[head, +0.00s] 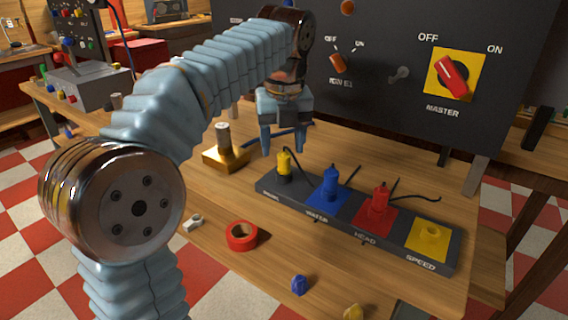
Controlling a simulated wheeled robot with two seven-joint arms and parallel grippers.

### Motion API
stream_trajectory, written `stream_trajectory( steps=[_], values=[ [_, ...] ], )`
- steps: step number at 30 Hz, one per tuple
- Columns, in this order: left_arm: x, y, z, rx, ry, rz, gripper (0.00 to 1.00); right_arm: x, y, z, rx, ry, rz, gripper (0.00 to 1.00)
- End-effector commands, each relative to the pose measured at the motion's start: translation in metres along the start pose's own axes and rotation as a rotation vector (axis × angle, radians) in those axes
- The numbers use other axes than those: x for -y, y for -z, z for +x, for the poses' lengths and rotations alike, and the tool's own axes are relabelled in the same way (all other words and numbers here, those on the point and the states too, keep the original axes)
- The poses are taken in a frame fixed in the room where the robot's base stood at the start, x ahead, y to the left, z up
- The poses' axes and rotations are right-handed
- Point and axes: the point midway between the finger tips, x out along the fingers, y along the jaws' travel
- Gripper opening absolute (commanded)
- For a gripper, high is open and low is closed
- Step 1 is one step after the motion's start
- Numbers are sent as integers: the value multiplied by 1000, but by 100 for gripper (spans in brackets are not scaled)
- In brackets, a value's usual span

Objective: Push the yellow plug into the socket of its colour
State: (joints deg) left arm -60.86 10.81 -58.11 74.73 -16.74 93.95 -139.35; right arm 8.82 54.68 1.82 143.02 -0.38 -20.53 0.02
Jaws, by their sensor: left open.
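The yellow plug (284,164) stands upright at the left end of a dark socket strip (268,186), with a dark lead at its top. The yellow socket (428,236) is at the strip's right end, above the label SPEED, with nothing plugged in it. My left gripper (284,148) points down just above and slightly behind the yellow plug. Its fingers are apart and nothing shows between them. Whether a fingertip touches the plug cannot be told. My right gripper is not in view.
A blue plug (330,180) and a red plug (379,198) stand between, with black leads. A switch panel (400,110) rises behind. A brass block (226,158), red tape roll (241,236) and blue knob (299,285) lie around. The wooden table's front has free room.

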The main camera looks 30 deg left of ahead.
Motion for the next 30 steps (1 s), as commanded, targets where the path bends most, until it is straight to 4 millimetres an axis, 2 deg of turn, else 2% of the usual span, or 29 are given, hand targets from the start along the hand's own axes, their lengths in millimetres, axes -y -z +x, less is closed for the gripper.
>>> stream_trajectory(
  steps=[3,6,15,26,30],
  values=[
    [4,8,19,-3,0,5,58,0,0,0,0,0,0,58],
    [3,6,32,-1,0,1,58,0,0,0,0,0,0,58],
    [3,6,38,1,1,0,57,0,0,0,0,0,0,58],
    [2,6,38,1,1,0,2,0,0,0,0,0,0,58],
    [2,6,38,1,1,0,0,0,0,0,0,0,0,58]
  ],
)
